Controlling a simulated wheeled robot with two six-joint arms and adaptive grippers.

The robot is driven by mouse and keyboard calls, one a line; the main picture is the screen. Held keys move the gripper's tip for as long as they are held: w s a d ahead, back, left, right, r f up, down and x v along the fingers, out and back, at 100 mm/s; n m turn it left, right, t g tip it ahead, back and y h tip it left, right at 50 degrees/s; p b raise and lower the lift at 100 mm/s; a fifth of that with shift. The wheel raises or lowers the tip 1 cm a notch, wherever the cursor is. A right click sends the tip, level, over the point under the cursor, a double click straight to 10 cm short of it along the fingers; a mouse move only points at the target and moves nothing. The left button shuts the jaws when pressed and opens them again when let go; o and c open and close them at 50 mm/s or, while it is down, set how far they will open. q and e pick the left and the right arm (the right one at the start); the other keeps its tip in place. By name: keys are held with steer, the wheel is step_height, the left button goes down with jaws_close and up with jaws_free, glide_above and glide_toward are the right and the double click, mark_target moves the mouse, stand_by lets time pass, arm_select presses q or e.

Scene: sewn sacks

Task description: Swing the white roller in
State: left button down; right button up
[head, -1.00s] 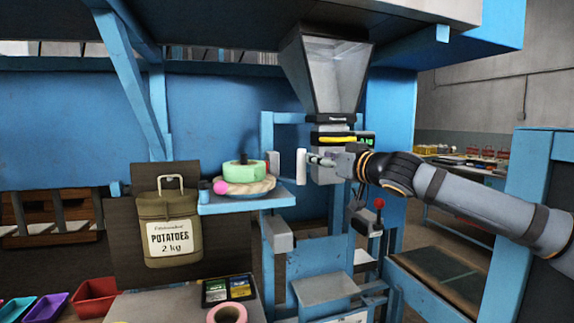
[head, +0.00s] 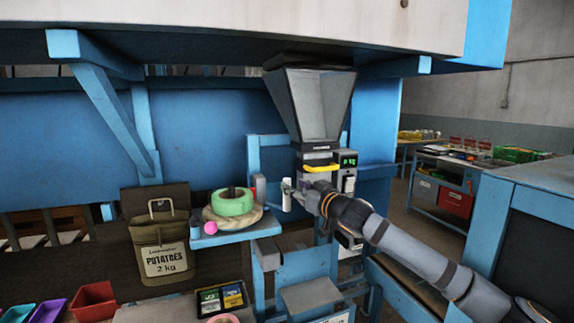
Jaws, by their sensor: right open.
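The white roller (head: 287,200) is a short upright white cylinder below the metal hopper, at the middle of the head view. My right gripper (head: 287,187) comes in from the right and its fingertips are at the roller's upper part. The gripper is open. The fingers are small and partly overlap the roller, so I cannot tell whether they touch it or stand around it. My left gripper is not in view.
The grey hopper (head: 312,105) stands above a unit with a yellow band and a green display (head: 348,160). To the left, a blue shelf (head: 236,236) carries a green tape roll (head: 232,204) and a pink ball (head: 210,228). A potato sack (head: 162,243) hangs further left.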

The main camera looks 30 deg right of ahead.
mark_target(290, 181)
steer(key=w+p, duration=0.3)
steer(key=shift+w+d+r, duration=0.15)
steer(key=shift+w+r, duration=0.05)
steer(key=shift+r, duration=0.05)
steer(key=shift+w+f+p, duration=0.25)
steer(key=shift+w+p, duration=0.15)
steer(key=shift+w, duration=0.45)
jaws_close()
